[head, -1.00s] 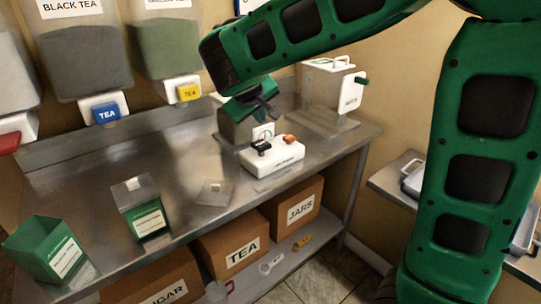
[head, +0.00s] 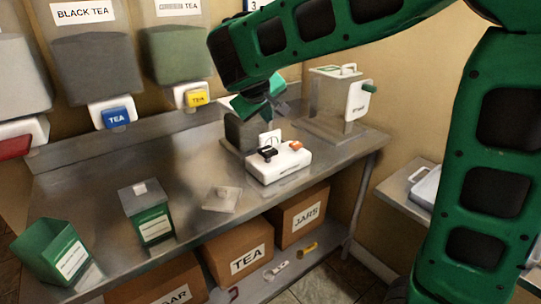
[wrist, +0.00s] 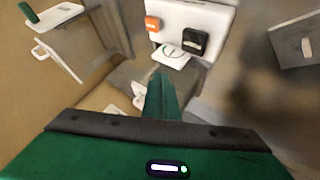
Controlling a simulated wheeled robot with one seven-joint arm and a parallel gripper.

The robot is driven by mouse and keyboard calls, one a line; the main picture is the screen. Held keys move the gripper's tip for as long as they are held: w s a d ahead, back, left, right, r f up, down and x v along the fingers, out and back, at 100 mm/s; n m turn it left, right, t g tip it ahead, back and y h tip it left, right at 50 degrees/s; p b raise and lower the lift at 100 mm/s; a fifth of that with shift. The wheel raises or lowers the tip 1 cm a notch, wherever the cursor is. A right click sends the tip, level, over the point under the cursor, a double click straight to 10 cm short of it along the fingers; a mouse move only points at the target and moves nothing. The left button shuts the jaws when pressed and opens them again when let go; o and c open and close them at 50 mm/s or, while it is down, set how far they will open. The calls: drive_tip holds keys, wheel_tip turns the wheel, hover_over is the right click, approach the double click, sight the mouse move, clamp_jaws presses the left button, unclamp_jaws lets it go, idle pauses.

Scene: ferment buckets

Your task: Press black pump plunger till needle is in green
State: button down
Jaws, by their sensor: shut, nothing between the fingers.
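The white pump unit (head: 280,166) stands on the metal bench, with a black plunger (head: 268,153) on its left and an orange button (head: 296,146) on its right. A small upright white gauge (head: 270,138) stands behind the plunger; its needle and green band are too small to read. In the wrist view, the black plunger (wrist: 194,42), orange button (wrist: 152,23) and gauge plate (wrist: 170,58) are near the top. My gripper (head: 269,112) is shut and empty, above and behind the plunger and apart from it. Its closed fingers (wrist: 160,82) point toward the gauge in the wrist view.
A dark grey box (head: 240,132) stands behind the pump, close to my gripper. A clear container with a white panel (head: 357,100) stands to the right. A flat lid (head: 222,199), a lidded canister (head: 148,212) and an open green bin (head: 52,252) stand left. The bench between is clear.

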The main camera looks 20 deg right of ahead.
sight(267, 152)
drive_tip(key=shift+r, duration=0.7)
drive_tip(key=shift+f, duration=4.4)
drive_tip(key=shift+f, duration=0.1)
drive_tip(key=shift+f, duration=0.3)
